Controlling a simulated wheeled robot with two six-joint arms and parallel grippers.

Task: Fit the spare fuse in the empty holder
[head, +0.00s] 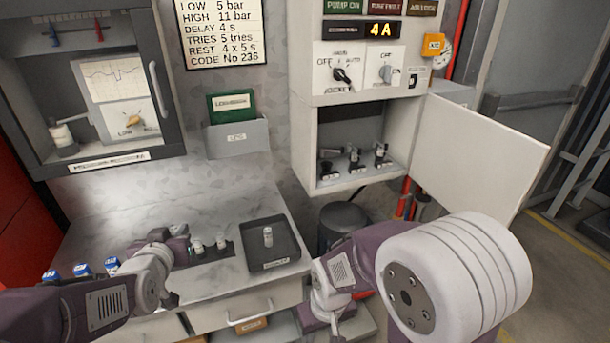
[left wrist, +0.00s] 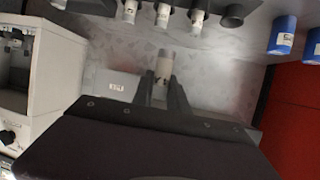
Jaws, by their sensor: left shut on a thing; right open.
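My left gripper (head: 180,232) is shut on a small whitish fuse, which stands out between the fingertips in the left wrist view (left wrist: 164,66). In the head view the held fuse is small and hard to make out. The open white cabinet (head: 304,150) holds a row of dark fuse holders (head: 355,163) on its floor; which one is empty is too small to tell. My left gripper is left of and below this cabinet, over the counter. My right gripper (head: 336,325) is open and empty, low in front of the counter's right end.
White fuses (head: 221,243) stand in a dark rack on the counter; they show at the top of the left wrist view (left wrist: 163,16). The cabinet door (head: 480,150) swings out right. Blue-capped items (head: 82,269) stand left.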

